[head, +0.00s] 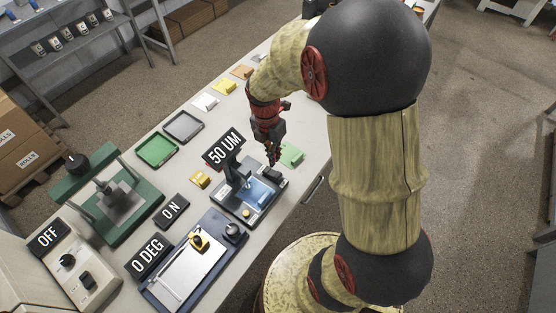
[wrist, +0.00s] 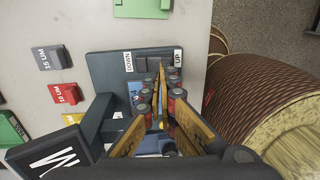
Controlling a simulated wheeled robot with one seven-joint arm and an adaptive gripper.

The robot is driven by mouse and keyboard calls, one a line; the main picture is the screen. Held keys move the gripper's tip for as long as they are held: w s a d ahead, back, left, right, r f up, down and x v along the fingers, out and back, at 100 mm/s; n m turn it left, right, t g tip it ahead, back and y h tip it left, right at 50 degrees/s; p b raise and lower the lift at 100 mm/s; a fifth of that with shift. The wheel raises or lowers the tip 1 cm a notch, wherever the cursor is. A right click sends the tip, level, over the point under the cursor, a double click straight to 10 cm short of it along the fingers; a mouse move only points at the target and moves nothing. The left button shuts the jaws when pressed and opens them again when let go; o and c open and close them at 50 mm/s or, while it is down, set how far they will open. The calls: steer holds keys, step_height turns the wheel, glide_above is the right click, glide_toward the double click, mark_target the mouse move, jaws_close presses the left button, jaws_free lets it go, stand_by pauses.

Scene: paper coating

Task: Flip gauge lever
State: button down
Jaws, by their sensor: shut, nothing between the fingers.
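The thickness gauge (head: 250,212) is a dark blue-grey device with a "50 UM" sign (head: 223,148), right of centre on the bench. In the wrist view its base plate (wrist: 105,70) carries "DOWN" and "UP" labels at its two sides. The dark gauge lever (wrist: 150,54) lies between those labels and also shows in the head view (head: 271,173). My gripper (head: 273,160) points down just above the lever end. In the wrist view my fingers (wrist: 161,72) are shut and empty, close to the lever and partly covering it. I cannot tell whether they touch it.
A green pad (head: 291,156) lies behind the gauge. Small grey (wrist: 52,57) and red (wrist: 65,95) blocks lie beside it. The "0 DEG" board (head: 188,262), green press (head: 110,200) and "OFF" unit (head: 68,263) stand nearby. The bench edge is close on the right.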

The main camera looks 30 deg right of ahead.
step_height(320, 180, up, 8)
steer(key=p, duration=0.1)
steer(key=shift+w+a+f, duration=0.2)
steer(key=shift+w+a, duration=0.1)
stand_by(0.4)
